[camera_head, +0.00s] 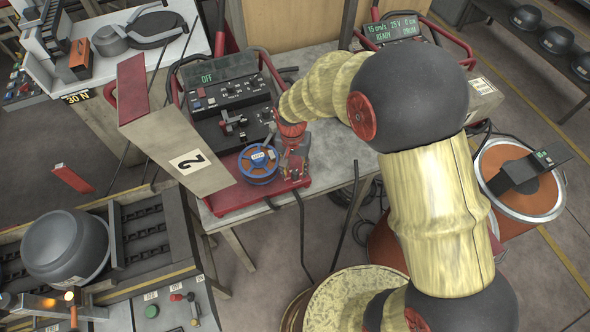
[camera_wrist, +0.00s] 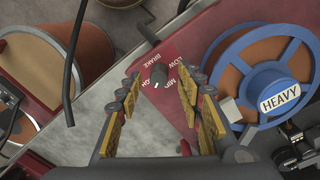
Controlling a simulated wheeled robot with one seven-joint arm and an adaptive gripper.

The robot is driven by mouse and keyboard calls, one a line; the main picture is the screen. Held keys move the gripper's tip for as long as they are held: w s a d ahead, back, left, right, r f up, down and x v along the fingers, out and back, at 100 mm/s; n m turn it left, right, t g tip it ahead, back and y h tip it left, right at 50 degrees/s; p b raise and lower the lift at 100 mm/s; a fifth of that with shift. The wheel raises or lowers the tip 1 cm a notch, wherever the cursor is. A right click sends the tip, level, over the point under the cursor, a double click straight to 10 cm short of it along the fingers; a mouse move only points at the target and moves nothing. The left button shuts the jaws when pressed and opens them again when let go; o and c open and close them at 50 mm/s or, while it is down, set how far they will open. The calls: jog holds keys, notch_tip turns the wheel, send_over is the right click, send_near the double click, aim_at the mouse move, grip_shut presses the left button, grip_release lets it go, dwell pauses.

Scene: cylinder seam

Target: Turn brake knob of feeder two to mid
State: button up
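Feeder two, marked by a "2" on its open side panel (camera_head: 190,162), has a red base (camera_head: 235,197) and a blue-rimmed wire spool (camera_head: 258,163). In the wrist view the spool (camera_wrist: 228,75) is labelled HEAVY. The dark brake knob (camera_wrist: 158,74) sits on a red plate lettered BRAKE and LOW, with the other words partly covered. A pale mark shows at the knob's lower end; which word it points at I cannot tell. My gripper (camera_wrist: 163,86) is open, its fingers spread on either side of the knob; contact is not visible. In the head view my gripper (camera_head: 293,152) hides the knob.
The spool stands close to the right finger in the wrist view. A control box (camera_head: 225,95) reading OFF stands behind it. A second feeder (camera_head: 400,27) reading READY is at the back right. A copper-coloured wire drum (camera_wrist: 45,55) and a black cable (camera_wrist: 72,70) lie left of the gripper.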

jog(key=shift+f, duration=0.5)
grip_shut()
dwell(0.3)
